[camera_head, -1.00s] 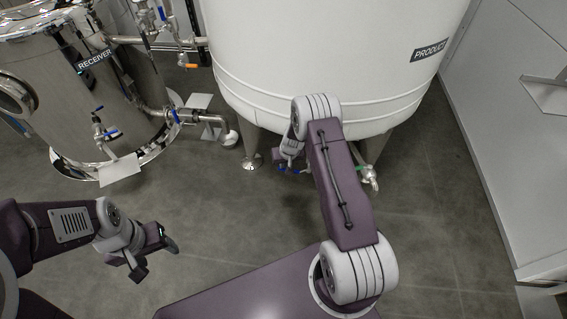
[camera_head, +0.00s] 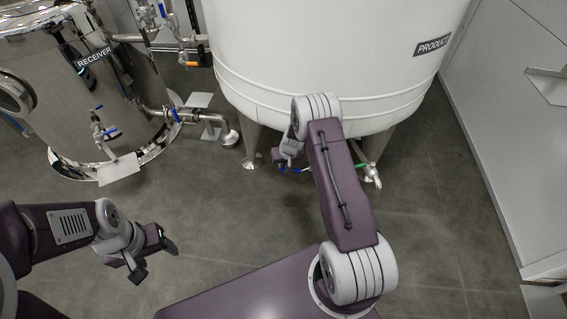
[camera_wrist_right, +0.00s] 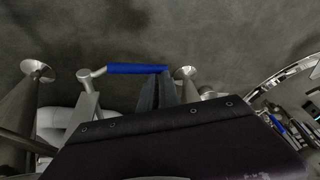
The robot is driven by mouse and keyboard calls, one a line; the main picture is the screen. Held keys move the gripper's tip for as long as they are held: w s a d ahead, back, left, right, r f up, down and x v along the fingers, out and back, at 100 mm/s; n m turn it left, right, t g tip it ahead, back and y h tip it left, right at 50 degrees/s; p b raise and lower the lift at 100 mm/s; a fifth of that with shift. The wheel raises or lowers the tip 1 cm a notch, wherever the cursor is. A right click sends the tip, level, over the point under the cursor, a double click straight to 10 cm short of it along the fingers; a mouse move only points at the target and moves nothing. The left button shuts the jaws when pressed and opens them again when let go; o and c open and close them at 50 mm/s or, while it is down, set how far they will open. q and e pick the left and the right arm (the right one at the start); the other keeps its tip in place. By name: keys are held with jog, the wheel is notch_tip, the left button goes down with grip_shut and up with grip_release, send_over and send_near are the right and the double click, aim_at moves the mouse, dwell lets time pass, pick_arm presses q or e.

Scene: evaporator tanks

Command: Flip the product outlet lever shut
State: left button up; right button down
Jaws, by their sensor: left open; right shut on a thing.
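The white product tank (camera_head: 330,70) stands on metal legs in the head view, with a PRODUCT label (camera_head: 433,45) on its side. A blue lever (camera_head: 291,170) shows in part beneath the tank. In the right wrist view the blue lever (camera_wrist_right: 137,68) lies roughly level across the picture, joined at its left end to a metal valve stem. My right gripper (camera_wrist_right: 158,88) is shut on the blue lever near its right end; my arm hides much of it in the head view (camera_head: 279,159). My left gripper (camera_head: 158,262) is open and empty over the floor.
A green-handled valve (camera_head: 368,172) sits under the tank, right of my right arm. The steel receiver tank (camera_head: 75,110) with blue-handled valves and pipes stands at the left. A grey wall (camera_head: 510,130) runs along the right. The floor (camera_head: 200,220) between is clear.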

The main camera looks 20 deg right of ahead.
jog(key=r+p, duration=0.4)
jog(key=p, duration=0.1)
jog(key=shift+w+d+r, duration=0.1)
jog(key=shift+w+r, duration=0.1)
jog(key=shift+w, duration=0.2)
jog(key=w+a+r+p, duration=0.1)
jog(key=a+r+p, duration=0.3)
jog(key=a+p, duration=0.2)
jog(key=shift+w+a+r, duration=0.35)
jog(key=shift+a, duration=0.75)
